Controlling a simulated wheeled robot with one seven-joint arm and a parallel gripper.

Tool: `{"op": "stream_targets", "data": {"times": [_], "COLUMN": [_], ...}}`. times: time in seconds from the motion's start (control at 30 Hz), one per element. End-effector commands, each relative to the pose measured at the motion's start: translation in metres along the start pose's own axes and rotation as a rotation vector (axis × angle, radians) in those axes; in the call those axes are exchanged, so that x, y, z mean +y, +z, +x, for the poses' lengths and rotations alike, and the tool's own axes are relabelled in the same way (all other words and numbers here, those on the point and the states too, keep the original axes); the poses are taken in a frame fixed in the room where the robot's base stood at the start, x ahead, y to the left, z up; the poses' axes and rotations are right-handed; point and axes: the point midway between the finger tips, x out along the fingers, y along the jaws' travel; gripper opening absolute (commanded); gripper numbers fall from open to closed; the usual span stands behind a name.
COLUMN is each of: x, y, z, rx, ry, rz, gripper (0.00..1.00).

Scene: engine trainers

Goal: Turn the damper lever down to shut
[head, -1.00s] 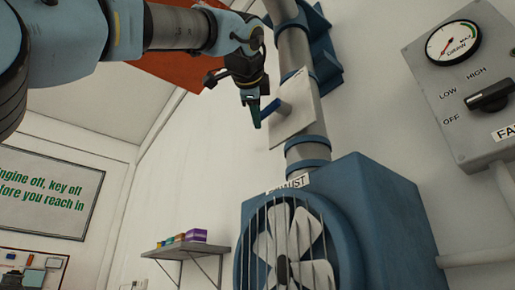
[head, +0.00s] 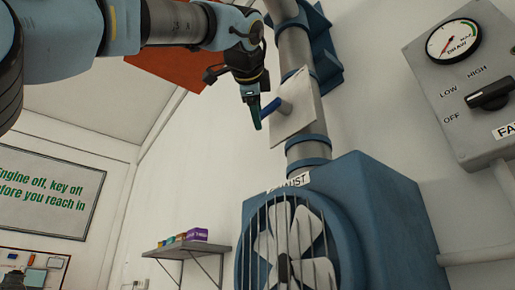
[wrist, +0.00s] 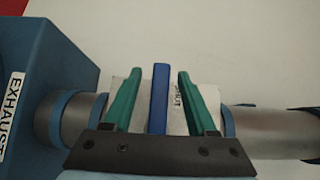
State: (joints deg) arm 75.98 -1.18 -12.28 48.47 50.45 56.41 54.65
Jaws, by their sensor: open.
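The damper lever is a blue bar (wrist: 160,98) in front of a pale plate (wrist: 117,88) on the grey exhaust pipe. In the head view the lever (head: 271,108) shows beside my gripper (head: 255,115), partly hidden by it. My gripper (wrist: 159,100) is open, with one green finger on each side of the lever. In the wrist view a gap shows between the lever and each finger. The plate carries small lettering, partly covered by a finger; the word SHUT seems to show.
The blue exhaust fan housing (head: 385,215) with its grille stands below the pipe (head: 296,52). A grey control box (head: 470,120) with a gauge and a knob is at the right. A wall shelf (head: 185,252) holds small boxes at lower left. The wall between is clear.

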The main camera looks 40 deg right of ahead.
Motion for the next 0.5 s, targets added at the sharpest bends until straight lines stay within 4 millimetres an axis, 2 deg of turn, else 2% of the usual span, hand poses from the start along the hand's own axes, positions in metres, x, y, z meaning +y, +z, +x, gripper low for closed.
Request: {"op": "stream_targets", "data": {"times": [0.3,0.5], "x": [0.002,0.001], "y": [0.000,0.000], "z": [-0.062,-0.090], "rx": [0.002,0.000], "ry": [-0.003,-0.001], "rz": [-0.001,-0.001], "gripper": [0.57,0.57]}}
